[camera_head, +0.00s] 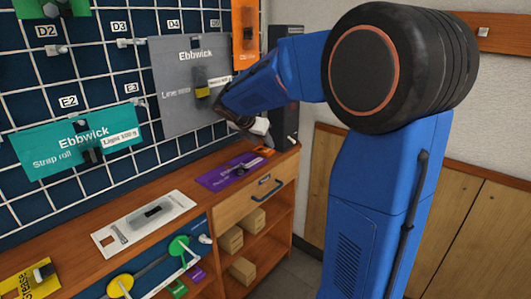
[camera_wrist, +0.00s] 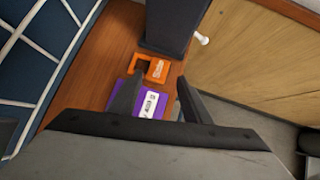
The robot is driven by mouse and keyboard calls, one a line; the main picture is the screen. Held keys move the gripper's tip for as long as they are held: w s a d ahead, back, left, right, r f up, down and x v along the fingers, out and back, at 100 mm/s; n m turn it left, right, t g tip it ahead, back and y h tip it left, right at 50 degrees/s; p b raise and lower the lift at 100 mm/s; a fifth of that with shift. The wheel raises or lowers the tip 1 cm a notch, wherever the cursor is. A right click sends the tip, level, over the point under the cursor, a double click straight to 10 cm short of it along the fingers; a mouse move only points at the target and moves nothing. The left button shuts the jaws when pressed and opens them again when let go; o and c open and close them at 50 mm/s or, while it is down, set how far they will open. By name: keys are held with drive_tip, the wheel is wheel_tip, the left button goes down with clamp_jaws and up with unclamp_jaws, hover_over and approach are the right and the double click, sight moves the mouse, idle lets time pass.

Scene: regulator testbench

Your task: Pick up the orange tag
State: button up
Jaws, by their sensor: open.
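A small orange tag (camera_wrist: 157,69) with pale lettering and a cut-out lies flat on the wooden counter in the wrist view, against the foot of a dark upright block. In the head view the orange tag (camera_head: 264,152) is at the far right end of the counter. My gripper (camera_wrist: 159,88) is open, its two dark fingers reaching toward the tag from above. The left finger overlaps the tag's left side in the picture; I cannot tell the gap in height. In the head view my gripper (camera_head: 243,123) is partly hidden by my blue arm.
A purple tag (camera_head: 228,171) lies beside the orange one, partly hidden by the fingers in the wrist view. The dark block (camera_wrist: 175,25) stands behind. A grey panel (camera_head: 172,90) and a larger orange panel (camera_head: 244,50) hang on the grid wall. A white card (camera_head: 180,204) lies on the counter.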

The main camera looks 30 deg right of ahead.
sight(268, 150)
drive_tip(key=shift+x, duration=3.3)
drive_tip(key=shift+w+r, duration=0.1)
drive_tip(key=c, duration=0.9)
